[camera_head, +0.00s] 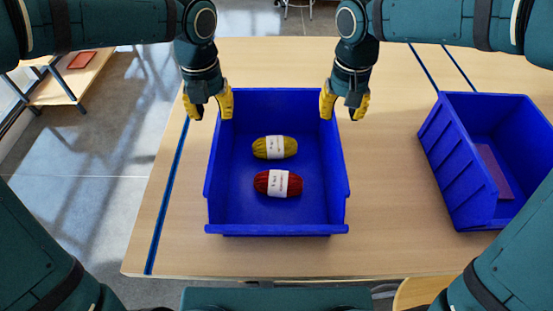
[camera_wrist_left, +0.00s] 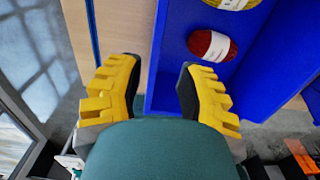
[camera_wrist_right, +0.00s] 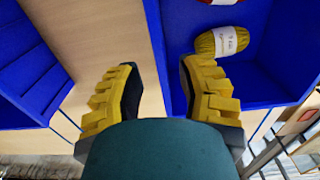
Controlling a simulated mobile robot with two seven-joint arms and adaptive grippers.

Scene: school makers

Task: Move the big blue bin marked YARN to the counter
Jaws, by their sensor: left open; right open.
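The big blue bin (camera_head: 236,211) sits on the wooden table in the head view, holding a yellow yarn skein (camera_head: 274,147) and a red yarn skein (camera_head: 278,183). No YARN marking is readable. My left gripper (camera_head: 209,108) is open at the bin's far left side; in the left wrist view the bin's side wall (camera_wrist_left: 153,82) shows between the fingers. My right gripper (camera_head: 344,106) is open at the far right side, with the other wall (camera_wrist_right: 156,40) between its fingers in the right wrist view. Neither is closed on the wall. I cannot identify the counter.
A second blue bin (camera_head: 452,178) with a reddish flat thing (camera_head: 495,170) inside stands on the table (camera_head: 385,240) to the right. Bare tabletop lies between the bins. A low shelf (camera_head: 60,88) stands at the far left beyond open floor (camera_head: 95,155).

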